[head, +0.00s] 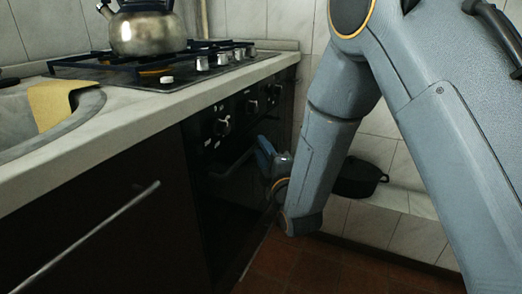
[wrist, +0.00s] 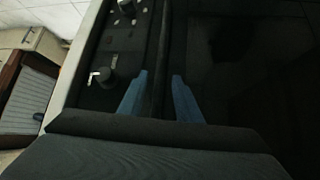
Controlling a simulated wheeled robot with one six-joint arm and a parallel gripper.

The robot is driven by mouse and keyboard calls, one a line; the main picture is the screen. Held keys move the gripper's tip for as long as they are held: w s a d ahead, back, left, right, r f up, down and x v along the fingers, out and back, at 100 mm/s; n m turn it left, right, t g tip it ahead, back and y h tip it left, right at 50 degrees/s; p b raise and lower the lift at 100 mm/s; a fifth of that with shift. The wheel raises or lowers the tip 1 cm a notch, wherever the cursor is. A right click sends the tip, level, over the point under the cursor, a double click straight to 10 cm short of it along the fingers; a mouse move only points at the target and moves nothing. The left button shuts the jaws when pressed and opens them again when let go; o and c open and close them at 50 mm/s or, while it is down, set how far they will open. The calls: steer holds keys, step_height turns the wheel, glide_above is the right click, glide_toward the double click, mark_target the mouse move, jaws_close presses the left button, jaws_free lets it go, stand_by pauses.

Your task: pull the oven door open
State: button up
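The oven door (head: 232,195) is a dark glossy panel under the counter, and it looks closed. Its dark bar handle (head: 232,164) runs along the top of the door. My gripper (head: 262,150) is at the far part of the handle in the head view, partly hidden by my wrist. In the wrist view the handle (wrist: 159,60) runs lengthwise between the two blue fingertips of my gripper (wrist: 160,76). A gap shows between the bar and the fingers, so the gripper is open. I cannot tell how deep the bar sits between them.
Oven knobs (head: 223,125) line the panel above the handle. A steel kettle (head: 142,30) stands on the gas hob (head: 185,62). A yellow cloth (head: 52,103) hangs over the sink's edge. A black pot (head: 357,179) sits on a ledge behind my arm. Tiled floor (head: 290,265) lies below.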

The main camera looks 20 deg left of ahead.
steer(key=shift+w+a+r, duration=0.1)
steer(key=shift+w+a, duration=0.35)
steer(key=shift+w, duration=0.1)
jaws_close()
